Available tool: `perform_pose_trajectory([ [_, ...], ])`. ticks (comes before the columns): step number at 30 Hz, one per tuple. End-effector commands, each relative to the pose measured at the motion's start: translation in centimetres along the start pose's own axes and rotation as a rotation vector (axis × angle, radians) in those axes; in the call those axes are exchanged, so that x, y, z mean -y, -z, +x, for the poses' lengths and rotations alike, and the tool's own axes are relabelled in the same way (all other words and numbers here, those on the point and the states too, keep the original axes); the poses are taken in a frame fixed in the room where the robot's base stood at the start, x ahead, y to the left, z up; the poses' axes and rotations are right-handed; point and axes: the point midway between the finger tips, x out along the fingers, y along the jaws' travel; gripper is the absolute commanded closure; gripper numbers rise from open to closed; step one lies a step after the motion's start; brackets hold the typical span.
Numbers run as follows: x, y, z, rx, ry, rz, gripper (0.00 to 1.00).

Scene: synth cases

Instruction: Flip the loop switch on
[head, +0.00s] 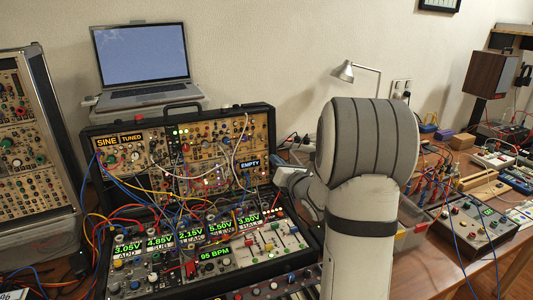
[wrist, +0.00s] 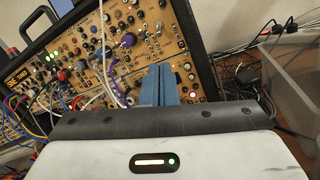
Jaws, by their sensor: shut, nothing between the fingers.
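The synth case (head: 258,107) stands open on the table, its upper panel full of knobs, jacks and cables. My gripper (head: 279,176) is at the right end of this panel, partly hidden by my own arm. In the wrist view the blue fingers of my gripper (wrist: 159,72) are together and empty, pointing at the panel's right part. A lit red button (wrist: 193,97) shows just right of the fingers. I cannot pick out the loop switch in either view; the fingers cover part of the panel. Whether the fingertips touch the panel cannot be told.
Patch cables (head: 150,183) hang across the panel. Lower modules with green readouts (head: 190,234) lie in front. A laptop (head: 145,66) stands behind the case. A clear bin (wrist: 292,75) and black cables lie to its right. A second case (head: 28,135) stands at left.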

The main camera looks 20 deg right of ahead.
Motion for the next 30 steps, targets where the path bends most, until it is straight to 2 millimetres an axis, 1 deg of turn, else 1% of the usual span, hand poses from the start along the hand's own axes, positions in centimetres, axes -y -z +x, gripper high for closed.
perform_pose_trajectory([
  [5,-0.2,-0.1,2.8,-0.002,-0.003,0.001,1.0],
  [9,-0.2,-0.1,5.5,-0.001,-0.003,0.001,1.0],
  [15,-0.1,-0.1,8.4,-0.001,-0.002,0.001,1.0],
  [18,-0.1,0.0,9.1,-0.001,-0.001,0.001,1.0],
  [21,-0.1,0.1,9.4,-0.002,-0.001,0.001,1.0],
  [29,-0.1,0.1,9.5,-0.001,-0.001,0.001,1.0],
  [30,-0.4,0.2,9.5,-0.002,-0.002,0.002,1.0],
])
